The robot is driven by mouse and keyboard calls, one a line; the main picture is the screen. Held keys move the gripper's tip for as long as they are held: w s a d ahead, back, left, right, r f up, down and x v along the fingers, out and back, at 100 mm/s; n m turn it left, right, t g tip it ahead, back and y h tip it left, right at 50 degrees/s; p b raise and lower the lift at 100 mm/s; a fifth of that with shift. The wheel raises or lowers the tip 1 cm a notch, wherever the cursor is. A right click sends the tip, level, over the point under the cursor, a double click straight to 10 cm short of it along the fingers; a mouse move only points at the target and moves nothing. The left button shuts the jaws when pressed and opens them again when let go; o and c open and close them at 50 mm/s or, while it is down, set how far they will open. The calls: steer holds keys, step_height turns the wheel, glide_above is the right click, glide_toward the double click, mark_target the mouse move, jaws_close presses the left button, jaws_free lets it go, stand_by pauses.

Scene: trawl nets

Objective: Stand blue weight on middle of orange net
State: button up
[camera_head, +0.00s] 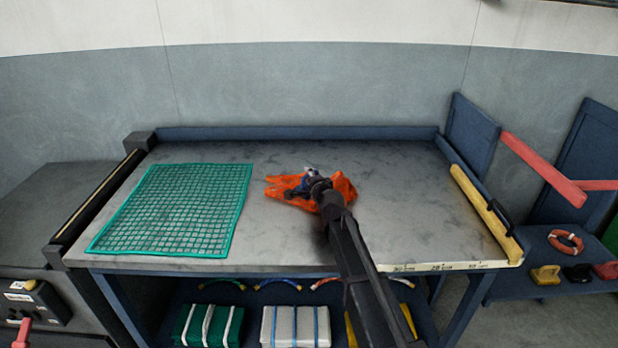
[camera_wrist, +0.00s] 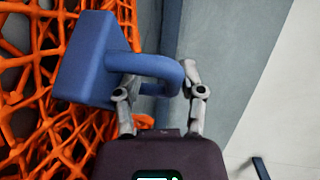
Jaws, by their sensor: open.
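The orange net (camera_head: 341,187) lies bunched up on the middle of the table. The blue weight (camera_wrist: 90,60), a block with a loop handle, shows large in the wrist view against the orange net (camera_wrist: 25,95). My gripper (camera_head: 312,178) is over the net. In the wrist view its fingers (camera_wrist: 160,88) are open, one on each side of the handle. My gripper and arm hide part of the net, and I cannot tell exactly how the weight's base meets it.
A green net (camera_head: 178,210) lies flat on the left of the grey table (camera_head: 410,220). The table's right side is clear. Raised blue edges (camera_head: 290,132) run along the back. Folded nets (camera_head: 295,325) sit on the shelf below. A side bench (camera_head: 540,292) at right holds small weights and a ring.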

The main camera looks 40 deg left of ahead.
steer(key=shift+r, duration=0.2)
steer(key=shift+r+p, duration=0.45)
steer(key=shift+p, duration=0.25)
steer(key=shift+s+d+r, duration=0.15)
steer(key=shift+d, duration=0.1)
steer(key=p+v, duration=0.2)
steer(key=v, duration=0.9)
steer(key=shift+s+d, duration=0.1)
steer(key=shift+d, duration=0.05)
stand_by(0.9)
